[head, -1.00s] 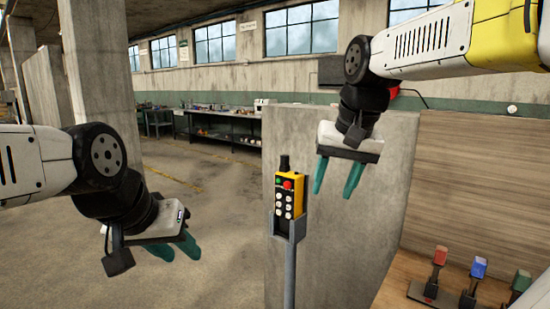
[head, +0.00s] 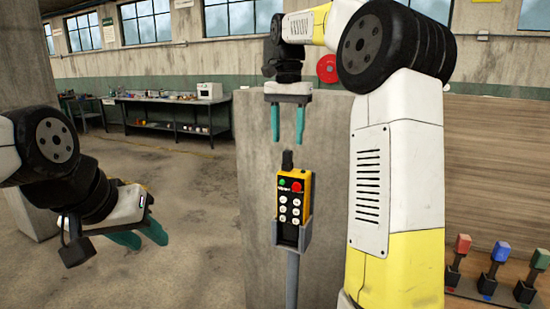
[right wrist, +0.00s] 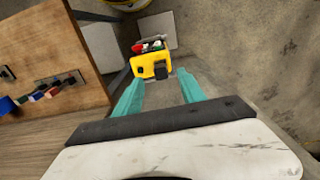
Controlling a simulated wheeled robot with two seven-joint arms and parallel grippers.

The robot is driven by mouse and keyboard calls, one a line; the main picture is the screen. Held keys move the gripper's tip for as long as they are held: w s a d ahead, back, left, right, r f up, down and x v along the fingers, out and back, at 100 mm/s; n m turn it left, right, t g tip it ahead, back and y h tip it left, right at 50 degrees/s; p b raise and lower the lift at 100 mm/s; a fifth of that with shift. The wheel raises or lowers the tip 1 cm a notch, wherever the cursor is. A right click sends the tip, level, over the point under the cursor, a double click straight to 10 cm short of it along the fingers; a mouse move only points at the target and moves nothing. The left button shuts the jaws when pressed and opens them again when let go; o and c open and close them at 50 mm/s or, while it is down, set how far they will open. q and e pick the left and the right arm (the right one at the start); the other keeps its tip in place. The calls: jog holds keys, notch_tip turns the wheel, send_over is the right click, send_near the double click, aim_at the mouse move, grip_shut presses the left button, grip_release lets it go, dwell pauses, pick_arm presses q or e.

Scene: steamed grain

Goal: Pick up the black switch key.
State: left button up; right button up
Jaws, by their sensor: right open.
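The black switch key (head: 287,160) stands upright on top of the yellow control box (head: 308,190), which has red, green and white buttons and sits in a grey holder on a post. My right gripper (head: 287,141) is open and points down, just above the key in the head view. In the right wrist view, the key (right wrist: 161,70) shows between the tips of my right gripper (right wrist: 159,80), apparently beyond them, with no contact visible. My left gripper (head: 143,238) hangs empty at the left, its fingers apart.
A concrete block (head: 258,130) stands behind the control box. At the right, red (head: 462,245), blue (head: 499,252) and green (head: 533,263) levers stand before a wooden panel (head: 500,170). A workbench (head: 170,102) is far back.

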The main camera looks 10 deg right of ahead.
aim_at(288, 151)
jog(key=f, duration=0.5)
jog(key=shift+w+f, duration=0.2)
jog(key=shift+c, duration=0.2)
grip_shut()
